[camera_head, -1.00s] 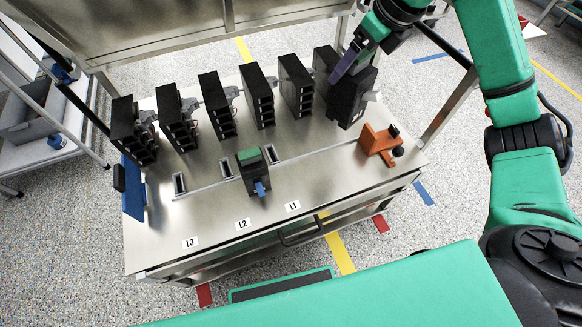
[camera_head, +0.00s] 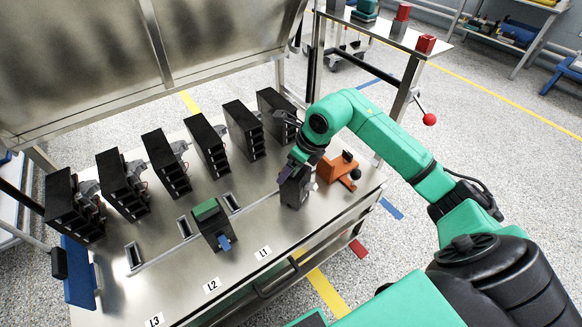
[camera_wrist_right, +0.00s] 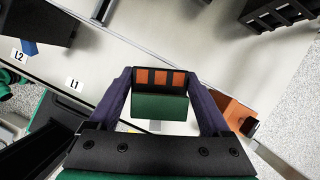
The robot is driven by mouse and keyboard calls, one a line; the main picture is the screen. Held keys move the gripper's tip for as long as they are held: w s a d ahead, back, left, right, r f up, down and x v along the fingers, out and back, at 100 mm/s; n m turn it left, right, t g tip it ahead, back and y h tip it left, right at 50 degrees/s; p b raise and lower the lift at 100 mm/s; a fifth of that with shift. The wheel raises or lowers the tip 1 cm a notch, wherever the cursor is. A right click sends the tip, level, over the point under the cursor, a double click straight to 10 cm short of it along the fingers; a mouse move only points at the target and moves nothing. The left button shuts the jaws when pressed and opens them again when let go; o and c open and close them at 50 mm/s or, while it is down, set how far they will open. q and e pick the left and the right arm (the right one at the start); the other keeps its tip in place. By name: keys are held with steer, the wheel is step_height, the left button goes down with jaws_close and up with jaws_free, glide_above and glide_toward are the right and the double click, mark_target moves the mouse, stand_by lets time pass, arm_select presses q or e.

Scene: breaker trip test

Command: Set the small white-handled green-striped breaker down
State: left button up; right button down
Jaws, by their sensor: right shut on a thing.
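My right gripper (camera_head: 288,174) is shut on the small breaker (camera_head: 296,191). The breaker is a dark block with a white handle, held low over the steel bench top (camera_head: 262,214), left of the orange fixture. In the right wrist view, the breaker's green face (camera_wrist_right: 160,106) and orange-brown slots show between the two purple fingers of my right gripper (camera_wrist_right: 162,78), and a bit of white handle shows below. I cannot tell whether its underside touches the bench. My left gripper is not in view.
Another green-topped breaker with a blue handle (camera_head: 224,242) stands near label L2. Empty slots (camera_head: 133,256) lie beside it. Several tall black units (camera_head: 207,145) line the back of the bench. The orange fixture (camera_head: 337,168) stands close on the right.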

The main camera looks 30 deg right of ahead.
mark_target(306, 184)
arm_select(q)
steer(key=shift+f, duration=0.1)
arm_select(e)
jaws_free()
steer(key=shift+r, duration=0.1)
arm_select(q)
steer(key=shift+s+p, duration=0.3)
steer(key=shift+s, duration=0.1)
arm_select(e)
steer(key=v, duration=1.2)
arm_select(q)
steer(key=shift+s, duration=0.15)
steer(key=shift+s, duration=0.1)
arm_select(e)
steer(key=shift+s, duration=0.1)
